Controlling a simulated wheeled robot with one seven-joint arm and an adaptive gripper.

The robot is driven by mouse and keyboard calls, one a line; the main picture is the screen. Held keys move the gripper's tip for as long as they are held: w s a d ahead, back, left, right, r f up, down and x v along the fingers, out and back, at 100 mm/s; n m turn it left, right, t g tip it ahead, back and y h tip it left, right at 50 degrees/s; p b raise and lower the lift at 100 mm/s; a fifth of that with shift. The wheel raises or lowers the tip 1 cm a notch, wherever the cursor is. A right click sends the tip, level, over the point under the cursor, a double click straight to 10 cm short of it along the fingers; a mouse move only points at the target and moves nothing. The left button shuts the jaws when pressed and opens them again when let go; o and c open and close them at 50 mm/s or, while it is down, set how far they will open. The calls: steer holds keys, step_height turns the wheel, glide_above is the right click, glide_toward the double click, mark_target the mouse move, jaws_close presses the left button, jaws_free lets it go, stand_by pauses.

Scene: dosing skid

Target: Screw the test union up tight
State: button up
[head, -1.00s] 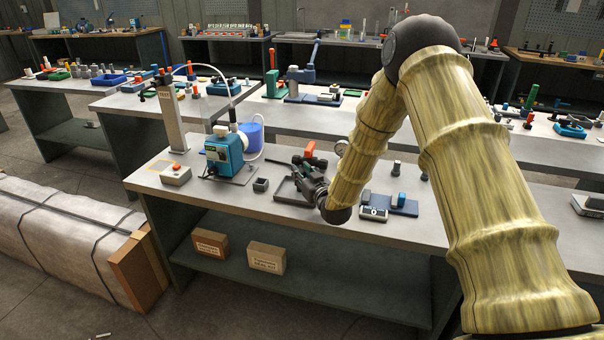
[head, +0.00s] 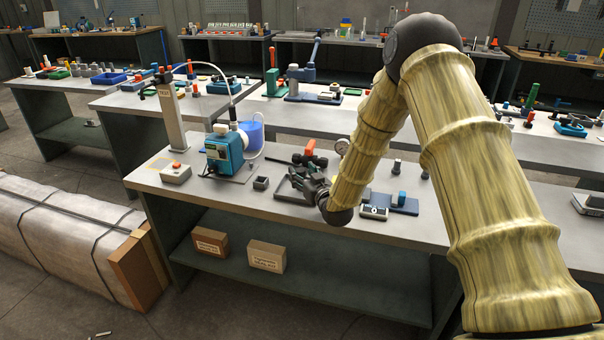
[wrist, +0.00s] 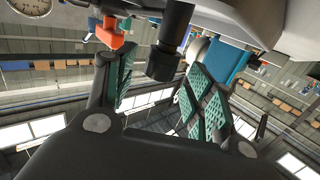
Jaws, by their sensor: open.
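A dark pipe assembly with a red-orange lever (head: 310,147) stands on the middle bench, behind my gripper (head: 300,180). The lever also shows in the wrist view (wrist: 105,32). In the wrist view a black cylindrical fitting (wrist: 170,42), apparently the test union, lies at the mouth of my gripper (wrist: 160,82), between the lever and a blue part. My gripper is open, with a green ribbed pad on each side. The fitting looks clear of both pads, though depth is hard to judge. In the head view my gripper and arm hide part of the assembly, and the union's thread is not visible.
A round gauge (head: 342,147) stands close behind my forearm. A shallow dark tray (head: 283,194) lies under my gripper. A blue pump (head: 222,150) and a small grey box (head: 261,183) are to the left; a blue-topped fixture (head: 402,200) is to the right.

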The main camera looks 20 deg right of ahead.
steer(key=s, duration=0.3)
steer(key=s+d, duration=0.1)
steer(key=s, duration=0.7)
steer(key=shift+d+r, duration=0.25)
steer(key=shift+d, duration=0.05)
